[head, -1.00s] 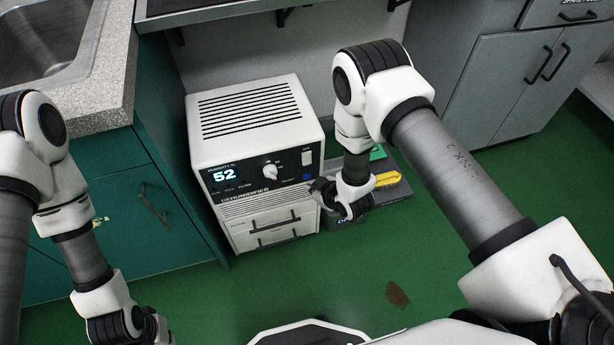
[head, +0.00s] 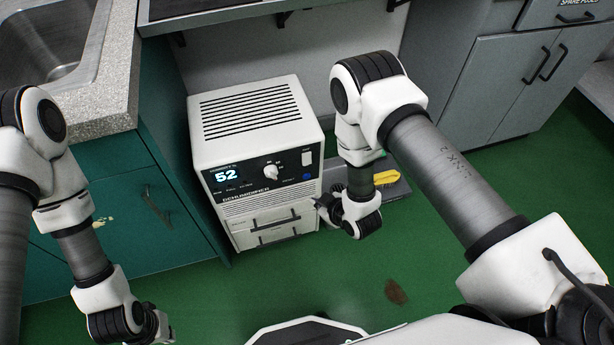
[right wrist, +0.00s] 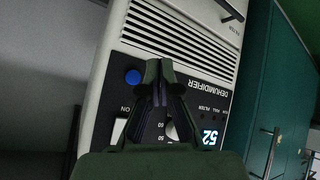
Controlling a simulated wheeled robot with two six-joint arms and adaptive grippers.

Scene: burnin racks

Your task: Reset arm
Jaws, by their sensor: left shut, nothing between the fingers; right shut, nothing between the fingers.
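My right arm reaches in from the right in the head view. Its gripper (head: 325,208) is beside the lower right front of the white dehumidifier (head: 258,118). In the right wrist view the gripper (right wrist: 158,75) is shut and empty, its fingers in front of the dehumidifier's panel (right wrist: 205,108). They partly hide the panel and its knob. Whether they touch it I cannot tell. My left gripper (head: 160,326) is low at the left of the head view, shut and empty, away from the dehumidifier.
A teal cabinet (head: 110,205) with a sink (head: 55,45) stands at left. A grey cabinet (head: 500,85) is at back right. A grey case with a yellow handle (head: 386,178) lies behind my right wrist. The green floor (head: 260,285) is open in front, with a brown patch (head: 396,291).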

